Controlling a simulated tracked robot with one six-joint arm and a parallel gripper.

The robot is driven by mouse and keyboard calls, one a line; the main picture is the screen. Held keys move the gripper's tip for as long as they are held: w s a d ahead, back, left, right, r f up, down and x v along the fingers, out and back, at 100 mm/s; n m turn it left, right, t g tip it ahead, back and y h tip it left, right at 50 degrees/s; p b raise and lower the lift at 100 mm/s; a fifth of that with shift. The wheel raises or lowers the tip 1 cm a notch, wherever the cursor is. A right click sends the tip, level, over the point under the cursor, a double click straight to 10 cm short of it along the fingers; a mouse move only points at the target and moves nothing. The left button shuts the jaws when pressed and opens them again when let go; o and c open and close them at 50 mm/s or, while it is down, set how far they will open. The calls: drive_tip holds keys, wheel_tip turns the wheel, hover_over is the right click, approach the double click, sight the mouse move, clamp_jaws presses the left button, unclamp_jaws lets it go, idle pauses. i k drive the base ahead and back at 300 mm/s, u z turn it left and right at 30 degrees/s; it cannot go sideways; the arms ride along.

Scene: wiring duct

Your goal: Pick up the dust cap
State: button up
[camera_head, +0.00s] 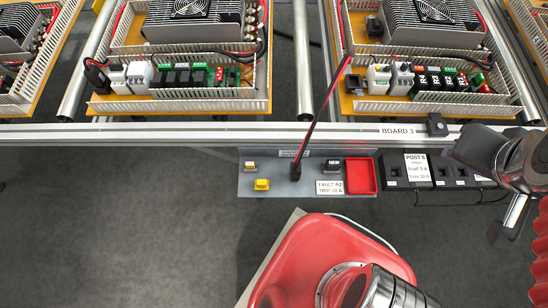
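A small yellow piece (262,184), which looks like the dust cap, sits on the grey shelf (280,188) below the rail, near the shelf's left front. A smaller pale and yellow piece (250,165) is just behind it. My arm shows at the right edge, with its dark grey end part over the rail and a grey metal piece below it. This is well to the right of the yellow piece and apart from it. My gripper's fingers cannot be made out clearly.
A black connector (296,170) with a red and black cable rises from the shelf. A red tray (362,175), a label card (329,187) and a black block marked NEW (334,165) stand to its right. Wired boards lie behind the rail (200,133). My red base is in front.

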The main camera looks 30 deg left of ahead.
sight(260, 184)
drive_tip(key=z, duration=0.35)
drive_tip(key=k, duration=1.2)
drive_tip(key=u, duration=1.85)
drive_tip(key=i, duration=0.9)
drive_tip(key=u, duration=0.05)
